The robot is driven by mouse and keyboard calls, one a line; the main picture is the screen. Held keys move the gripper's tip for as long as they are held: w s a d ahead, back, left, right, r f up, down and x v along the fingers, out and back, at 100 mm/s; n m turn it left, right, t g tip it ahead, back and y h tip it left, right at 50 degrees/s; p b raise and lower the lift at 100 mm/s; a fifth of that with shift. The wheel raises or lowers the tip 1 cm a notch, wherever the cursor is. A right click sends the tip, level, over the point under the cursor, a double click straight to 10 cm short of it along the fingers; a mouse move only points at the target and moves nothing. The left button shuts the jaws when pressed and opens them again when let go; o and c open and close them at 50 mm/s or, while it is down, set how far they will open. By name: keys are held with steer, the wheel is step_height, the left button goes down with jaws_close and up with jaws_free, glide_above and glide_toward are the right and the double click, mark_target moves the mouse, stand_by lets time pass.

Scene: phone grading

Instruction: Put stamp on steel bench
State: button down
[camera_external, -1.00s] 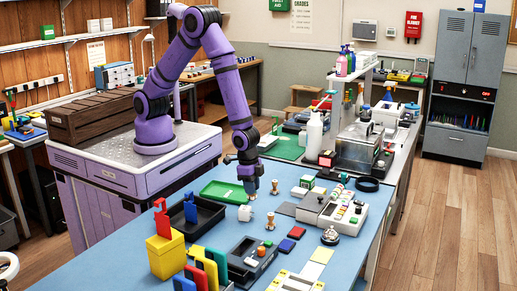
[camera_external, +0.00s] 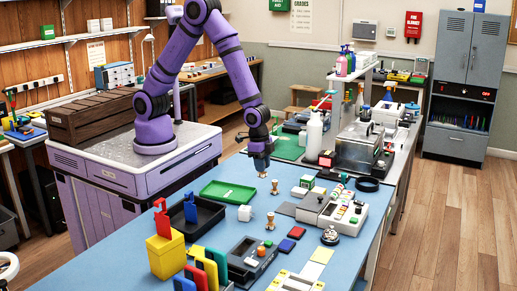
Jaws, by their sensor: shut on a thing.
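My gripper (camera_external: 261,167) points down above the far part of the blue-topped table (camera_external: 230,258). It is shut on a small stamp (camera_external: 262,175), of which only a little shows below the fingers. The held stamp appears clear of the table. Two other small wooden-handled stamps stand upright on the table, one (camera_external: 275,187) just below and right of my gripper, one (camera_external: 269,222) nearer the camera. The steel bench (camera_external: 398,150) stands behind and to the right of the table.
A green tray (camera_external: 228,192), a white mug (camera_external: 245,213) and a black tray (camera_external: 190,218) lie left of the stamps. A grey device (camera_external: 343,212) and a bell (camera_external: 330,236) are to the right. Bottles (camera_external: 314,132) and equipment crowd the steel bench.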

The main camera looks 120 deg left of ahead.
step_height(320, 180, up, 12)
steer(key=a+n, duration=0.6)
steer(key=a, duration=2.3)
steer(key=s+a+n, duration=0.2)
steer(key=s+a, duration=0.4)
steer(key=a, duration=0.4)
steer(key=s+a+n+y, duration=0.1)
steer(key=s+a, duration=0.5)
steer(key=a, duration=0.3)
steer(key=s+a+n, duration=0.2)
steer(key=s+a, duration=0.3)
steer(key=a, duration=0.5)
steer(key=shift+g, duration=0.3)
steer(key=shift+s+f, duration=0.15)
steer(key=shift+f, duration=12.1)
steer(key=shift+f, duration=0.4)
